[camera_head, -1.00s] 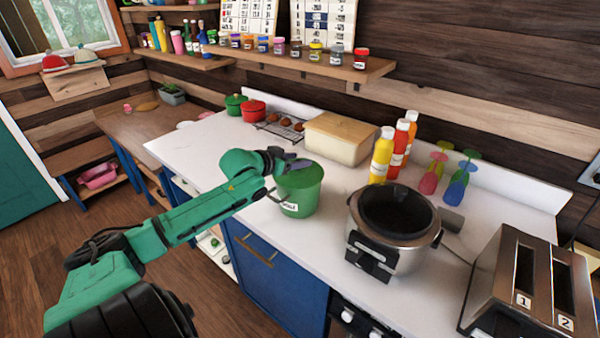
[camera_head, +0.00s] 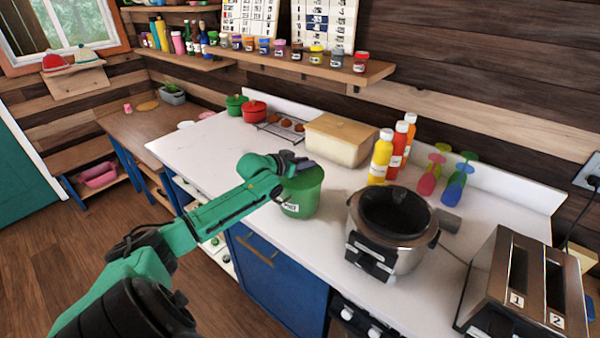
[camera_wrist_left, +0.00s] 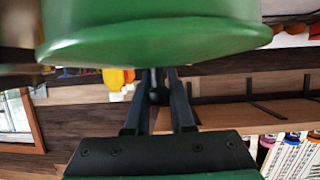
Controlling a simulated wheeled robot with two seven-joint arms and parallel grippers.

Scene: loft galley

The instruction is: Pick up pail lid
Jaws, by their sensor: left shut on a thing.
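The green pail (camera_head: 303,203) stands upright on the white counter, with a pale label on its front. Its green pail lid (camera_head: 311,178) is at the top of the pail, partly hidden by my gripper; I cannot tell whether there is a gap between them. My left gripper (camera_head: 305,164) reaches over the lid from the left and is shut on it. In the left wrist view the gripper's fingers (camera_wrist_left: 157,88) close on a small dark part beside the green lid rim (camera_wrist_left: 155,48). My right gripper is out of view.
A slow cooker (camera_head: 395,225) stands right of the pail, with a toaster (camera_head: 525,285) further right. A cream box with a wooden lid (camera_head: 342,138) and sauce bottles (camera_head: 381,157) stand behind. A red pot (camera_head: 254,111) is at the back. The counter left of the pail is clear.

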